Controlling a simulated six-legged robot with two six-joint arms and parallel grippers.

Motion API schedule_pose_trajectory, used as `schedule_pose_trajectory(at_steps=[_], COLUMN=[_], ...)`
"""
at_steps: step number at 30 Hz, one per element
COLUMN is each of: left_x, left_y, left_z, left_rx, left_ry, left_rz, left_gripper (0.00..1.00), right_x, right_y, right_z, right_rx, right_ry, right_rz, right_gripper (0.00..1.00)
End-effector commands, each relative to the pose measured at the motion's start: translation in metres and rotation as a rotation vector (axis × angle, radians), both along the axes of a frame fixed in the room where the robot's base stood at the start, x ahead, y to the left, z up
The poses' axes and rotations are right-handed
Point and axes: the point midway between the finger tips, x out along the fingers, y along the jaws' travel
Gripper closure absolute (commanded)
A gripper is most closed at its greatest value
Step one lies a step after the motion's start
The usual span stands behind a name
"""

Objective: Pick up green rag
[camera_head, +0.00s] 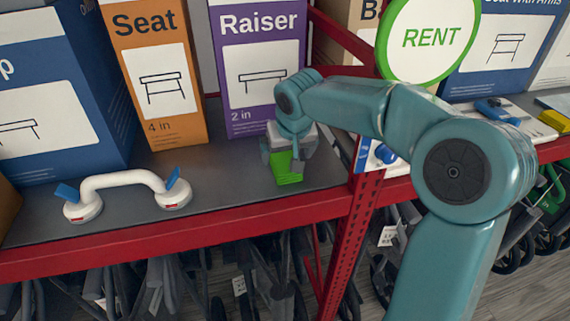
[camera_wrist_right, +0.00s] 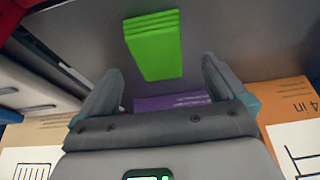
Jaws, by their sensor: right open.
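The green rag (camera_head: 286,171) is a folded, bright green piece lying on the grey shelf, just in front of the purple Raiser box. My right gripper (camera_head: 284,160) is directly over its far part and hides some of it. In the right wrist view the whole rag (camera_wrist_right: 154,45) shows, its layered folded edge at the top. There the open fingers of my right gripper (camera_wrist_right: 160,85) stand to either side below it, with nothing between them. Whether the fingers touch the shelf is unclear. My left gripper is not in view.
The purple Raiser box (camera_head: 262,60) and orange Seat box (camera_head: 160,75) stand behind. A white suction grab handle (camera_head: 125,182) lies to the left on the shelf. A red shelf edge (camera_head: 180,236) runs in front, with a red upright (camera_head: 352,235) to the right.

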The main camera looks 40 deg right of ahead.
Motion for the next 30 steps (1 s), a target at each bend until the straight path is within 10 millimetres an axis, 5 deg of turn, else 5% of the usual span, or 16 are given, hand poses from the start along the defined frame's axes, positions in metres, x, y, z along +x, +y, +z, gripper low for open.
schedule_pose_trajectory(at_steps=[8,30], left_x=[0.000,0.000], left_y=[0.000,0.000], left_z=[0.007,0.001], left_rx=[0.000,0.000], left_ry=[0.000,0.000], left_rz=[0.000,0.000], left_gripper=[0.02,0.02], right_x=[0.011,0.012], right_y=[-0.007,-0.007], right_z=[-0.035,-0.041], right_rx=[0.001,0.000], right_ry=[0.003,0.001], right_rz=[0.000,0.000], right_gripper=[0.01,0.01])
